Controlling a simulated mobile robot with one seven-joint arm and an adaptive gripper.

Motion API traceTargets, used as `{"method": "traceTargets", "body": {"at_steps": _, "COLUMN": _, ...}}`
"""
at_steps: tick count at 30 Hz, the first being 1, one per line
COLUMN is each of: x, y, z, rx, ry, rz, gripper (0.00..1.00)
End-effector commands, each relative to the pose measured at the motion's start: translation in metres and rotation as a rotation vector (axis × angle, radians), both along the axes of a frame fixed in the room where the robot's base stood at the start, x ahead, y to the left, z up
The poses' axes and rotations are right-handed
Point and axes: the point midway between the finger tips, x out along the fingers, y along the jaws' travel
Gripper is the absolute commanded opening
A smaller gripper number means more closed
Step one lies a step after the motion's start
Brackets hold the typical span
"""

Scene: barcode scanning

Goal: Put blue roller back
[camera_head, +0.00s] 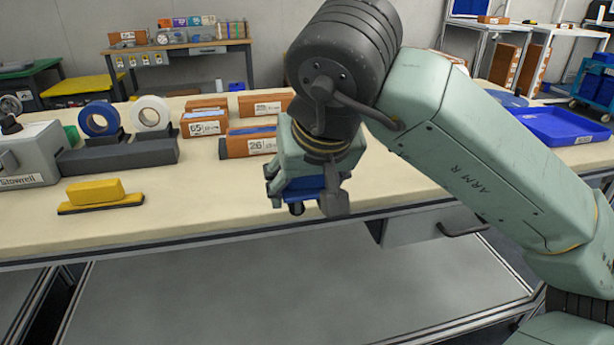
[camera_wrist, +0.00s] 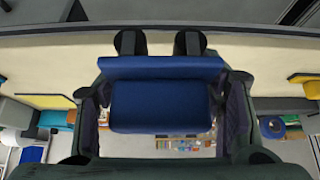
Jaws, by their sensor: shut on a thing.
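The blue roller (camera_head: 303,186) is held between the fingers of my gripper (camera_head: 304,193), which is shut on it. In the wrist view the blue roller (camera_wrist: 160,104) fills the middle, looking like a blue block with a wider blue strip along one side. It is clear of the bench top.
A yellow block on a base (camera_head: 97,193) lies at left, near a grey machine (camera_head: 30,158). Behind stand blue and white tape rolls (camera_head: 150,112) and orange-brown boxes (camera_head: 204,123). A blue tray (camera_head: 560,126) is at right.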

Motion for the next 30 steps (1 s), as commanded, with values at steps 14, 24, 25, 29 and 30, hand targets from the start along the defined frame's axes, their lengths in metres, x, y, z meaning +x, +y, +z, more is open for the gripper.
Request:
{"method": "traceTargets", "body": {"at_steps": 14, "x": 0.093, "y": -0.001, "z": -0.006, "rx": 0.005, "ry": 0.004, "rz": 0.000, "gripper": 0.03}}
{"method": "traceTargets", "body": {"at_steps": 24, "x": 0.147, "y": -0.002, "z": -0.013, "rx": 0.001, "ry": 0.000, "rz": 0.000, "gripper": 0.03}}
{"method": "traceTargets", "body": {"at_steps": 25, "x": 0.148, "y": -0.002, "z": -0.013, "rx": 0.002, "ry": -0.001, "rz": 0.000, "gripper": 0.03}}
{"method": "traceTargets", "body": {"at_steps": 29, "x": 0.159, "y": -0.002, "z": -0.014, "rx": 0.003, "ry": 0.002, "rz": -0.001, "gripper": 0.03}}
{"method": "traceTargets", "body": {"at_steps": 30, "x": 0.162, "y": -0.002, "z": -0.016, "rx": 0.002, "ry": 0.001, "rz": 0.000, "gripper": 0.03}}
